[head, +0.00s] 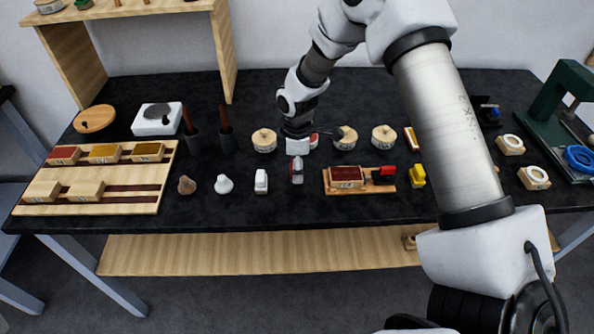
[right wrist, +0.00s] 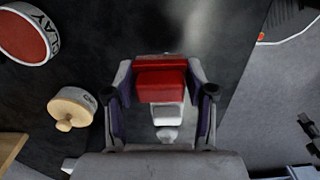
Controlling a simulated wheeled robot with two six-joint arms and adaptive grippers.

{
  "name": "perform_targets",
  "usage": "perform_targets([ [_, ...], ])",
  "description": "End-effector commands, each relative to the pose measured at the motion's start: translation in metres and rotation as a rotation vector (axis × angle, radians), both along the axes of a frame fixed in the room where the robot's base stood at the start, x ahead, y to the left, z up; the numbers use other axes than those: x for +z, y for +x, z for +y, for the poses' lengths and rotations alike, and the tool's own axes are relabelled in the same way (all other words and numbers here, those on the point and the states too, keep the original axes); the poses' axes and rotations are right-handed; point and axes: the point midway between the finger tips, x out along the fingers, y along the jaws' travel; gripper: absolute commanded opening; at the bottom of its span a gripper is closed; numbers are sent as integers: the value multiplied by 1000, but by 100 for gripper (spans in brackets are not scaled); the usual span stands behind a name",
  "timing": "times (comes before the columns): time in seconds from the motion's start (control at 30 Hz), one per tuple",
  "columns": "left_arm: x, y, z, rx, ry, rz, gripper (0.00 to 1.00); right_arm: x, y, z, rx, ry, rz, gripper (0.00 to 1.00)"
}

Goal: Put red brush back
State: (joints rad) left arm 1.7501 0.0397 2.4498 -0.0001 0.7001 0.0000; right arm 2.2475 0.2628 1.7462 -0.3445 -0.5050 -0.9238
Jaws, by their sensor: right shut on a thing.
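My right gripper (head: 297,172) is low over the middle of the dark table. In the right wrist view it is shut on a bright red, block-shaped piece (right wrist: 162,80), which I take for the red brush. A white part (right wrist: 167,116) shows just below the red; I cannot tell whether it belongs to the same piece. In the head view the gripper mostly hides what it holds. Another bright red piece (head: 384,173) with a dark part is at the right end of a small wooden board (head: 362,191). My left gripper is not in view.
A yellow piece (head: 418,175) stands right of the board. White pieces (head: 223,184) (head: 261,181) stand left of my gripper. A red-topped round dish (right wrist: 27,35) and a wooden-lidded pot (right wrist: 70,110) are nearby. A wooden rack (head: 145,190) lies at left. The table's front strip is clear.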

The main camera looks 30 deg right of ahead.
Motion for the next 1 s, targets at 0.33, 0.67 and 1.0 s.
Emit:
perform_targets([
  [0.33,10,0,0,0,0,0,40,-32,0,0,-1,1,0,17],
  [0.67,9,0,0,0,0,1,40,-35,-1,1,-1,1,0,80],
  [1.0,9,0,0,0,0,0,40,-28,0,0,0,1,-1,80],
])
